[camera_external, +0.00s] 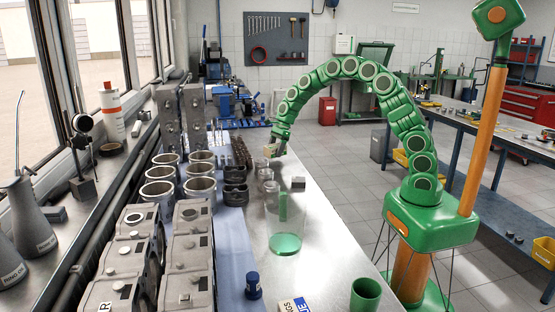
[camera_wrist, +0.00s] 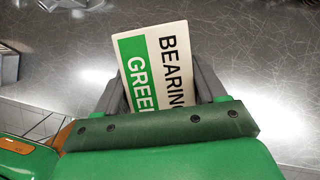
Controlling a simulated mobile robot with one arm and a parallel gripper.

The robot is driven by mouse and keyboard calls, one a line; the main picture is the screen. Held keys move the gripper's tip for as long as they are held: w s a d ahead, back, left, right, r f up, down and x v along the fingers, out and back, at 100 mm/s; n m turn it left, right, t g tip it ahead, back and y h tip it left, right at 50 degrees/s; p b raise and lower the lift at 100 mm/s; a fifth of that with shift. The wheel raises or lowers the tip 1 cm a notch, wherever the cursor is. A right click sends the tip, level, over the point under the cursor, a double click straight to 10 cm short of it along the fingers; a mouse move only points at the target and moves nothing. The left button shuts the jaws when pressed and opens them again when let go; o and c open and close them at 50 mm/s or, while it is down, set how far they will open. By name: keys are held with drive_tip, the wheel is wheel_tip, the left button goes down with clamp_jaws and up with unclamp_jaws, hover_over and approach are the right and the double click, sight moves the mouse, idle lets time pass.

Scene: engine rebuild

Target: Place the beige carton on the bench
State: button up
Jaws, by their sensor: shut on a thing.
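The beige carton (camera_wrist: 155,62) is between the two grey fingers of my gripper (camera_wrist: 162,88) in the wrist view. It has a green panel and the words BEARING and GREEN on its face. In the external view the carton (camera_external: 270,151) is small at the end of my green arm, and my gripper (camera_external: 276,146) is shut on it over the far part of the steel bench (camera_external: 335,240). I cannot tell whether the carton touches the bench top. The bare metal surface (camera_wrist: 250,60) shows around it in the wrist view.
Metal cylinders (camera_external: 200,178) and engine covers (camera_external: 188,245) fill the bench's left side.

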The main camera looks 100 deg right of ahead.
drive_tip(key=shift+f, duration=1.45)
drive_tip(key=shift+f, duration=0.2)
drive_tip(key=o, duration=1.2)
drive_tip(key=shift+a, duration=0.1)
